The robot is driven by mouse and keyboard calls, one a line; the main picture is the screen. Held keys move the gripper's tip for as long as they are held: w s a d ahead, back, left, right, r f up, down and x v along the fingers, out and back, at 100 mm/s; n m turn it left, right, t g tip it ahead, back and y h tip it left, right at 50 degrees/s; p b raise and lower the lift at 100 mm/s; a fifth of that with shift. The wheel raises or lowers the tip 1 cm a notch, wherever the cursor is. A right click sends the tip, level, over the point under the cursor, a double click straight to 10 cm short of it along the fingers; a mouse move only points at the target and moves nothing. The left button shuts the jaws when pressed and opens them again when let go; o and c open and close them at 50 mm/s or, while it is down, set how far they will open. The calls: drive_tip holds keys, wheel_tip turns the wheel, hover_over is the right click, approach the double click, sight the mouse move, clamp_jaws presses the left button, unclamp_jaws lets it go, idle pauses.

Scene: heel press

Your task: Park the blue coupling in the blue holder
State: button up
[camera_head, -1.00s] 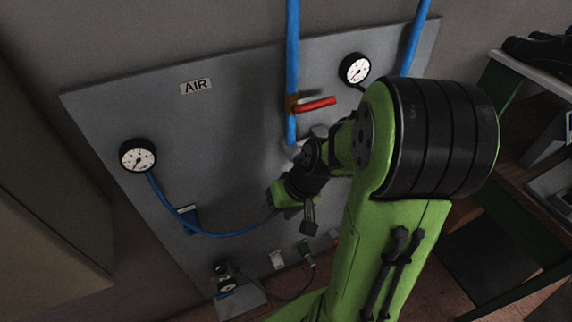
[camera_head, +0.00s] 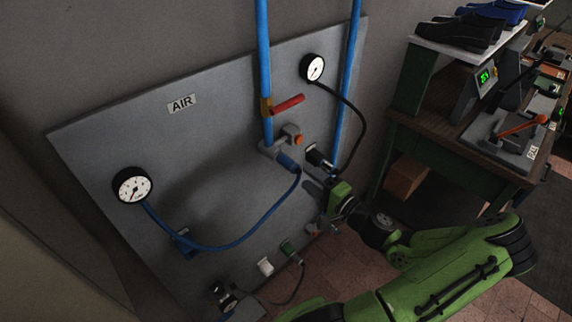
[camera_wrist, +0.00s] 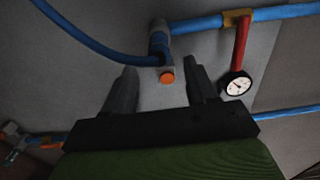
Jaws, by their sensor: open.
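The blue coupling (camera_head: 287,161) sits at the grey elbow (camera_head: 270,147) under the left blue pipe, with a blue hose (camera_head: 262,230) looping from it down to the left. The blue holder (camera_head: 184,242) is on the panel's lower left, partly covered by the hose; no coupling shows in it. My gripper (camera_head: 309,169) is open and empty, to the right of the coupling. In the wrist view my gripper (camera_wrist: 162,76) has its fingers apart. An orange button on a grey block (camera_wrist: 167,76) shows between them, with the hose end behind.
A red-handled valve (camera_head: 289,103) is above the coupling. Gauges are at left (camera_head: 132,186) and upper right (camera_head: 313,67), the latter with a black hose (camera_head: 357,115). A white holder (camera_head: 265,266) and a green fitting (camera_head: 290,250) sit low. A workbench (camera_head: 440,140) stands right.

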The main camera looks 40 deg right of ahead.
sight(288, 163)
drive_tip(key=shift+w+a, duration=0.1)
drive_tip(key=shift+w+a, duration=0.1)
drive_tip(key=shift+w, duration=0.25)
drive_tip(key=w, duration=0.8)
drive_tip(key=shift+w+p, duration=0.1)
drive_tip(key=shift+p, duration=0.25)
drive_tip(key=shift+c, duration=0.3)
clamp_jaws()
idle(0.4)
drive_tip(key=shift+s+b, duration=0.5)
drive_tip(key=shift+s, duration=2.6)
